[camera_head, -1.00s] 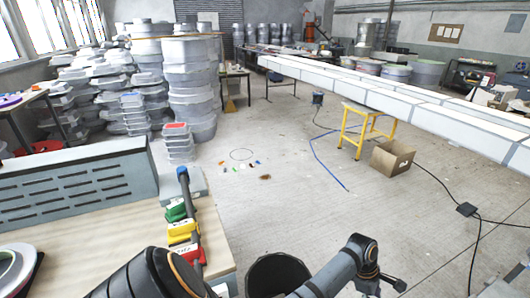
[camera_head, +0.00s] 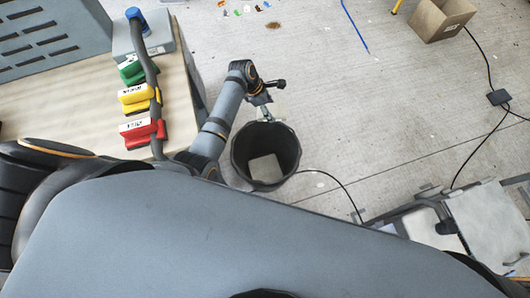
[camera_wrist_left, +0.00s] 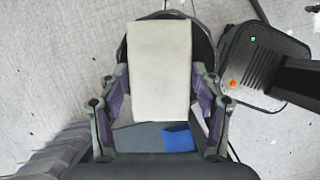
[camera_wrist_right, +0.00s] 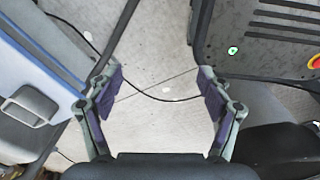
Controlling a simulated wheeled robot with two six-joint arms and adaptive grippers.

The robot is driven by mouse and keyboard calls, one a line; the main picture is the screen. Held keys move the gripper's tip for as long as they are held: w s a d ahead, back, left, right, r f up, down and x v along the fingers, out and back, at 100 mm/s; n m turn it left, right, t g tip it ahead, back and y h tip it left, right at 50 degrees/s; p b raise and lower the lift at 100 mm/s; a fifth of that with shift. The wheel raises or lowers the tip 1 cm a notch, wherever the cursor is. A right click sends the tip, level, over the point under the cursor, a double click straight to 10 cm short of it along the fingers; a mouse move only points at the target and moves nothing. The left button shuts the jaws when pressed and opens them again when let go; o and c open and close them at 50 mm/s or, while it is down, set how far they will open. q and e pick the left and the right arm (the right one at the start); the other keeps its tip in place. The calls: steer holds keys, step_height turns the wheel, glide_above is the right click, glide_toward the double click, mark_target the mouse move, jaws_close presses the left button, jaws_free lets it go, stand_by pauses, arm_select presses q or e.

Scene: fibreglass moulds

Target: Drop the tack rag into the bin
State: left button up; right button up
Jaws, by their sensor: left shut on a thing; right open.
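The tack rag (camera_wrist_left: 159,72) is a cream rectangular piece between the fingers of my left gripper (camera_wrist_left: 159,92), which is shut on it. In the head view this gripper (camera_head: 268,103) is at the far rim of the dark round bin (camera_head: 238,158), with a pale bit of the rag showing below it. In the left wrist view the dark bin (camera_wrist_left: 204,48) shows behind the rag, which hides much of it. A pale grey flat piece (camera_head: 265,170) lies inside the bin. My right gripper (camera_wrist_right: 160,92) is open and empty above the floor.
A wooden bench (camera_head: 60,112) at the left carries red (camera_head: 143,132), yellow (camera_head: 136,97) and green (camera_head: 131,70) blocks beside a dark bar. A cardboard box (camera_head: 440,18) stands at the far right. A cable (camera_head: 335,180) runs from beside the bin.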

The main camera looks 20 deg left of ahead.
steer(key=shift+o, duration=1.4)
step_height(320, 180, down, 10)
steer(key=s+b, duration=0.1)
steer(key=b, duration=0.5)
steer(key=shift+s+r, duration=0.15)
steer(key=shift+s, duration=0.15)
step_height(320, 180, down, 9)
steer(key=w+b, duration=0.2)
steer(key=b, duration=0.7)
arm_select(q)
step_height(320, 180, down, 26)
steer(key=s+a+n+b, duration=0.2)
steer(key=shift+s+a+t+y, duration=0.15)
steer(key=shift+a+t+y, duration=0.15)
steer(key=shift+a+t, duration=0.1)
arm_select(e)
steer(key=shift+w+d, duration=0.15)
steer(key=shift+w, duration=1.15)
steer(key=shift+w+d, duration=0.1)
steer(key=shift+w, duration=1.2)
arm_select(q)
steer(key=shift+r, duration=0.15)
steer(key=o, duration=1.2)
steer(key=shift+r, duration=0.1)
